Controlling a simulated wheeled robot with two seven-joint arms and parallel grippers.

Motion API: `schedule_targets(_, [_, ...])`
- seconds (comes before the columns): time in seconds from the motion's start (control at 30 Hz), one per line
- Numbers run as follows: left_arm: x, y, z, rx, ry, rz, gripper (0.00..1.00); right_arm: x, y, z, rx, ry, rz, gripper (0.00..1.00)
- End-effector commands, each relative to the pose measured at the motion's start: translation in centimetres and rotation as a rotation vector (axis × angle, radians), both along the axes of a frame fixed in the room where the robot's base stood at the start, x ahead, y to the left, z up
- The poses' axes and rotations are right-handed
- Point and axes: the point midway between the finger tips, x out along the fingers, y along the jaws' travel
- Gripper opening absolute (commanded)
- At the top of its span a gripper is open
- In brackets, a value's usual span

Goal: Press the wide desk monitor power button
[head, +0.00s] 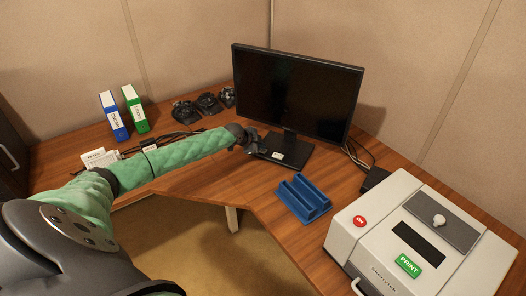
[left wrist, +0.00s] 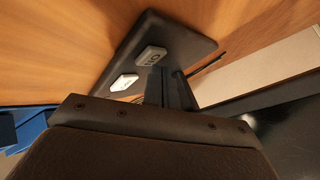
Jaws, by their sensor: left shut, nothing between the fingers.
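The wide black desk monitor (head: 297,95) stands upright on the desk, its screen dark. Its flat dark stand base (head: 295,160) carries a small white label or button (head: 277,155). In the left wrist view the stand base (left wrist: 185,40) shows two pale raised pieces, one marked grey piece (left wrist: 150,56) and one white piece (left wrist: 124,82); their markings are too small to read surely. My left gripper (head: 257,150) is shut and empty, just left of the stand base and below the screen's lower left corner. Whether it touches anything is unclear. My right gripper is out of view.
A blue slotted holder (head: 303,198) lies in front of the stand. A white printer-like machine (head: 420,235) with red and green buttons fills the right. Blue and green binders (head: 135,108) and dark devices (head: 208,103) stand at the back left. Cables run behind the monitor.

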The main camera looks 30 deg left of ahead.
Motion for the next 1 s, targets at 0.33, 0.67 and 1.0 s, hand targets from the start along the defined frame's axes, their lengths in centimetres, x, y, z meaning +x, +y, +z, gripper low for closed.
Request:
schedule_targets(0.33, [0.0, -0.01, -0.39, 0.0, 0.0, 0.0, 0.0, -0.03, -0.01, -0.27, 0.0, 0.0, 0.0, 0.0])
schedule_targets(0.67, [0.0, -0.01, -0.72, 0.0, 0.0, 0.0, 0.0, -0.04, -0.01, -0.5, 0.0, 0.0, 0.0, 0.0])
schedule_targets(1.0, [0.0, -0.01, -0.56, 0.0, 0.0, 0.0, 0.0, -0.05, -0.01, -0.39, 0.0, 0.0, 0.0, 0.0])
